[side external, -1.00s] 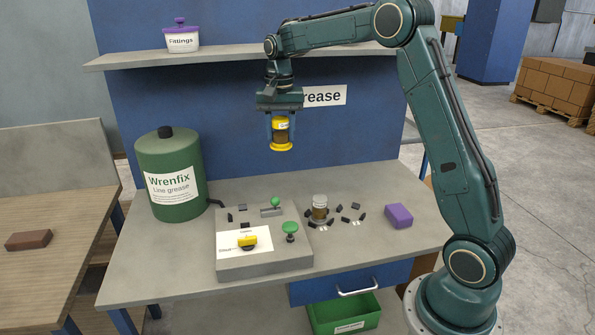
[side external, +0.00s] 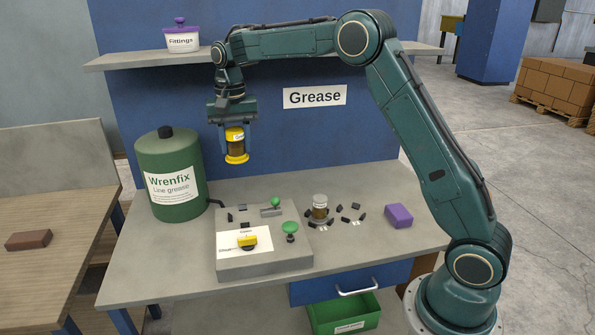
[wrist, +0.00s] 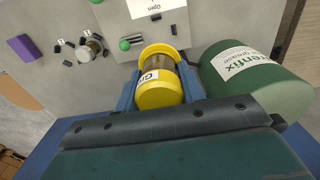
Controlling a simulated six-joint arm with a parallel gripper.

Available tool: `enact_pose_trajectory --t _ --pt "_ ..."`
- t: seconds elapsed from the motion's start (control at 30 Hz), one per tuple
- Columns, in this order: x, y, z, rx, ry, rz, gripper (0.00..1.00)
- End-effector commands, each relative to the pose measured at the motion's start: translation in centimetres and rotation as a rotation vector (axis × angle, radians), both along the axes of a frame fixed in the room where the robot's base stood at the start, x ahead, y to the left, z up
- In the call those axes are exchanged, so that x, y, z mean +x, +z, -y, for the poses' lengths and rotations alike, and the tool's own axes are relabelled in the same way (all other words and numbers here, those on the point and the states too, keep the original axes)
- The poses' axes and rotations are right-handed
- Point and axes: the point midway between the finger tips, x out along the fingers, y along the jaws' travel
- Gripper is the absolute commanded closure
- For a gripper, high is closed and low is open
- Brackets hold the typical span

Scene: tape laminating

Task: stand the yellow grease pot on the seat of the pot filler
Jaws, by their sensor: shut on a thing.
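The yellow grease pot (side external: 236,146) has yellow ends and a dark clear middle. It hangs upright between the fingers of my gripper (side external: 235,142), which is shut on it well above the bench. In the wrist view the pot (wrist: 162,88) shows between the blue fingers, its label partly in sight. The pot filler (side external: 265,262) is a grey block on the bench with a yellow knob (side external: 247,241), green-topped parts and black pieces on top. Which of these black pieces form its seat I cannot tell. The held pot is above the filler's back left side, not touching it.
A green Wrenfix drum (side external: 171,172) stands close on the left, joined to the filler by a hose. A clear-topped pot (side external: 320,207) stands among black pieces to the right, near a purple block (side external: 399,216). A shelf (side external: 130,60) runs behind.

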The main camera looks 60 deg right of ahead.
Motion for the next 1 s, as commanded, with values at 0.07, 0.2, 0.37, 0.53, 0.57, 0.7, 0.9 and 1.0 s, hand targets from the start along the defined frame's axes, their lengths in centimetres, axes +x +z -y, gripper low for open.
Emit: enact_pose_trajectory --t 0.07,0.2,0.37,0.53,0.57,0.7,0.9,1.0 --pt "-0.1 -1.4 0.0 0.001 0.000 -0.004 0.86" --pt "-0.1 -4.1 0.0 0.000 0.000 -0.004 0.86" --pt "-0.1 -7.1 0.0 0.000 0.000 -0.004 0.86" --pt "-0.1 -10.3 0.0 0.000 0.000 -0.004 0.86" --pt "-0.1 -10.8 0.0 0.000 0.000 -0.004 0.86" --pt "-0.1 -12.7 0.0 0.000 0.000 -0.003 0.86" --pt "0.0 -13.6 0.0 -0.001 0.000 0.001 0.86" --pt "0.0 -13.6 0.0 -0.001 0.000 0.001 0.86"
